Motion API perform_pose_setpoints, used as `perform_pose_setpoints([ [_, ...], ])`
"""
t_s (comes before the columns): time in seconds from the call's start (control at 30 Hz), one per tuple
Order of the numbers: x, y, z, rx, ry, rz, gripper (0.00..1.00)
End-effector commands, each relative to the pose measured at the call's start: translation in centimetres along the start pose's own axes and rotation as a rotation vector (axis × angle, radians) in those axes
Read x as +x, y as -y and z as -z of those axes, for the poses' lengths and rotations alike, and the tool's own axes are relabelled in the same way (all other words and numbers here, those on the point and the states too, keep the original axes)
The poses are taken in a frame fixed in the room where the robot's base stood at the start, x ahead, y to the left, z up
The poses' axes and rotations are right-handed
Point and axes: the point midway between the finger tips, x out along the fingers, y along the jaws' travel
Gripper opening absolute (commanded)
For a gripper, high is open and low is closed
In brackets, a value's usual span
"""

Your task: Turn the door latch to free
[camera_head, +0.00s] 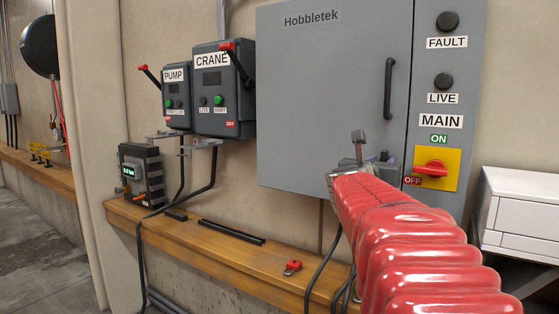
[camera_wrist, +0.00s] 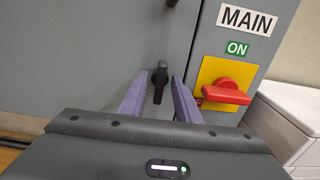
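The grey cabinet door (camera_head: 320,90) marked Hobbletek is closed. Its black door latch (camera_wrist: 159,82) shows in the wrist view as a small upright lever on the door, left of the red switch. My gripper (camera_wrist: 158,82) is open, its two purple fingers on either side of the latch; whether they touch it cannot be told. In the head view my red-sleeved arm reaches to the door's lower right, and it mostly hides the latch and my gripper (camera_head: 384,159).
A red rotary switch (camera_head: 433,167) on a yellow plate is close to the right of my gripper. A black door handle (camera_head: 389,88) is above. A wooden ledge (camera_head: 225,250) below carries a red padlock-like item (camera_head: 291,267). A white cabinet (camera_head: 520,215) stands at right.

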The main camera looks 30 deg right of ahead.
Motion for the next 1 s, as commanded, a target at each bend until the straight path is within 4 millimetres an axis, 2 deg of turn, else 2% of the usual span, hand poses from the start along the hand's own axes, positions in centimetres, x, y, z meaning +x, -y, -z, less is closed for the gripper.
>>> perform_pose_setpoints([
  [0.33,0.28,0.05,-0.01,0.000,0.000,0.001,0.29],
  [0.73,0.27,0.07,0.00,0.000,0.000,0.001,0.01],
  [1.0,0.27,0.08,0.00,0.001,0.000,0.001,0.00],
])
